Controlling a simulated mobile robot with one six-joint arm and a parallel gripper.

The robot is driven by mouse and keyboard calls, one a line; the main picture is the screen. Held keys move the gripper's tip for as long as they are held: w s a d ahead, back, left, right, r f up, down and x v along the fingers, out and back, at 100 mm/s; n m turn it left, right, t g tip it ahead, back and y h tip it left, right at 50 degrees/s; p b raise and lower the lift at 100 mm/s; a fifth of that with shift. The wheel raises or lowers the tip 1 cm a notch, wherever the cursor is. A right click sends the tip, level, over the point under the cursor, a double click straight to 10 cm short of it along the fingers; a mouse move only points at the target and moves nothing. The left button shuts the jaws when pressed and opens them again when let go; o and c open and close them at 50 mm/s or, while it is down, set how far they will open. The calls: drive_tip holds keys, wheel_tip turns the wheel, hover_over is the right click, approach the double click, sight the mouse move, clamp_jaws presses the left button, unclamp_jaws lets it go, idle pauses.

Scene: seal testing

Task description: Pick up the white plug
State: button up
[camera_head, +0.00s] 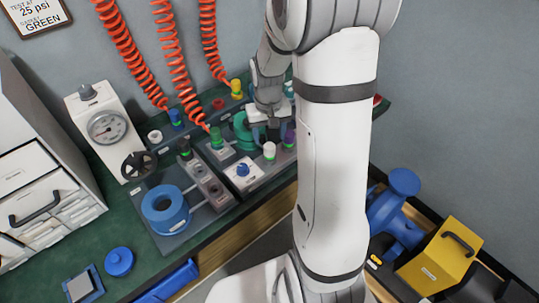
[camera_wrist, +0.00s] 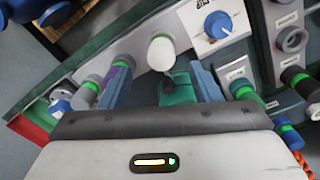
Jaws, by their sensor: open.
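The white plug (camera_head: 269,148) has a rounded white top and a green band below it. It stands upright at the front of the fixture on the bench. In the wrist view its white top (camera_wrist: 161,52) shows just beyond the fingertips, roughly between their lines. My gripper (camera_head: 266,131) is open and empty, pointing down just behind the white plug. In the wrist view the two blue-grey fingers of my gripper (camera_wrist: 168,85) stand apart, with a teal part (camera_wrist: 178,90) visible between them. I cannot tell whether a finger touches anything.
A purple plug (camera_wrist: 115,78) stands close to the left finger and a green plug (camera_wrist: 244,90) right of the right finger. A blue knob (camera_wrist: 218,25) sits on a white block nearby. A blue ring (camera_head: 167,208) and a pressure gauge (camera_head: 107,127) are further left.

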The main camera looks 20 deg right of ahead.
sight(269, 146)
wheel_tip(269, 146, down, 7)
drive_tip(key=shift+f+b, duration=0.1)
drive_tip(key=shift+b, duration=0.55)
drive_tip(key=shift+c, duration=0.3)
drive_tip(key=c, duration=1)
